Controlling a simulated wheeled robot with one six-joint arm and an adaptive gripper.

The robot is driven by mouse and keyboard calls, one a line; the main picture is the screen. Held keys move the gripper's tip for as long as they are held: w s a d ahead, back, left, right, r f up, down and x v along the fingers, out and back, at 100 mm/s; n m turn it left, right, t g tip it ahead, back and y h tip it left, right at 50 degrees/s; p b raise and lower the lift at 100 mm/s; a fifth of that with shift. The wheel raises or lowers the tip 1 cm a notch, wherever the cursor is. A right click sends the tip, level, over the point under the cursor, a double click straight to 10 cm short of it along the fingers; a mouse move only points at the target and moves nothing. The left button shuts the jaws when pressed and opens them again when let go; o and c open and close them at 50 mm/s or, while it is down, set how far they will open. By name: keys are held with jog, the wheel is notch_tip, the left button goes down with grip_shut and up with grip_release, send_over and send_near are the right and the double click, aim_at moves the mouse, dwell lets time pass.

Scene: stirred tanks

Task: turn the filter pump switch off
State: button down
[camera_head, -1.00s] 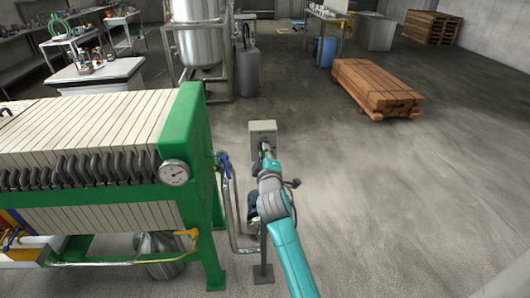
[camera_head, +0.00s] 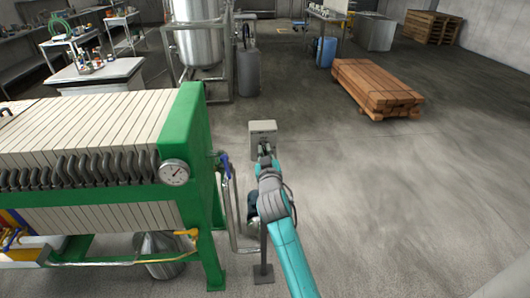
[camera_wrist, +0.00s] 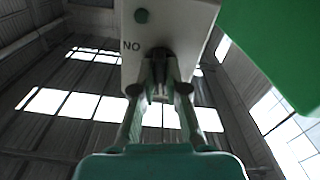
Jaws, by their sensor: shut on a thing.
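The pump switch box (camera_head: 262,127) is a light grey box on a post beside the green filter press. A dark switch knob (camera_wrist: 160,56) sticks out of the box face. My gripper (camera_wrist: 160,78) is at the box front, its two fingers closed on the knob from both sides. The knob's exact angle is hard to tell, as the fingertips hide part of it. In the head view my gripper (camera_head: 265,153) covers the box's lower part.
A stack of wooden beams (camera_head: 375,87) lies farther back right. The floor to the right is clear.

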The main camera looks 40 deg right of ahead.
jog(key=shift+m, duration=1.1)
jog(key=shift+f, duration=0.1)
jog(key=c, duration=1.2)
grip_release()
jog(key=v, duration=1.2)
